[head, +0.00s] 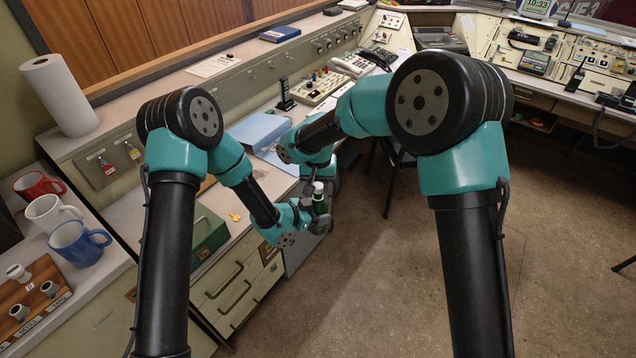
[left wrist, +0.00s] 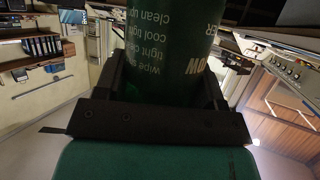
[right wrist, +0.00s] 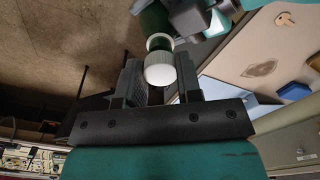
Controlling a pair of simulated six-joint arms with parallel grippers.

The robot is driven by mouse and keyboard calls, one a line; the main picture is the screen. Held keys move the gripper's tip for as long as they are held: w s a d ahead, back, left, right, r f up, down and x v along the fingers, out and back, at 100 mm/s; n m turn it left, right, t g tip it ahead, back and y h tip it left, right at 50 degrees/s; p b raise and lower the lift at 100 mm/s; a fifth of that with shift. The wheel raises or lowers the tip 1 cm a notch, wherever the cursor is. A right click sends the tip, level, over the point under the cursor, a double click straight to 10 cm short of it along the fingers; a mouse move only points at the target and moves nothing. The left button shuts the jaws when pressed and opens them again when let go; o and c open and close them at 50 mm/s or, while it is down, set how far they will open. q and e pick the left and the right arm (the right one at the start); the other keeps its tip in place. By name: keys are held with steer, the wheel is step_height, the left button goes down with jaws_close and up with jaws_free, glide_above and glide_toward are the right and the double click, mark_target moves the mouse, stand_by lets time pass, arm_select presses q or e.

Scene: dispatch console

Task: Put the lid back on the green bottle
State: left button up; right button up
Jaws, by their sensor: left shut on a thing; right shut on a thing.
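The green bottle (head: 319,208) is held upright in my left gripper (head: 312,221), over the floor in front of the desk. Its printed green side fills the space between the left jaws in the left wrist view (left wrist: 170,50). The white lid (right wrist: 160,70) is between the jaws of my right gripper (right wrist: 160,85), which is shut on it. In the right wrist view, the bottle's pale neck ring (right wrist: 160,42) shows just beyond the lid, slightly off to one side, with a small dark gap apparent between them. In the head view the lid (head: 318,187) appears right above the bottle.
Mugs (head: 78,243) and a paper roll (head: 60,95) stand farther left. The floor (head: 400,270) right of the grippers is open.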

steer(key=shift+f, duration=0.55)
steer(key=shift+f, duration=0.5)
stand_by(0.5)
arm_select(q)
jaws_close()
arm_select(e)
steer(key=m, duration=0.4)
steer(key=shift+m, duration=0.4)
steer(key=m, duration=0.3)
steer(key=shift+m, duration=0.4)
steer(key=m, duration=0.6)
steer(key=shift+w+a+m, duration=0.1)
steer(key=shift+m, duration=0.2)
steer(key=m, duration=0.7)
steer(key=shift+w+m, duration=0.1)
steer(key=shift+m, duration=0.2)
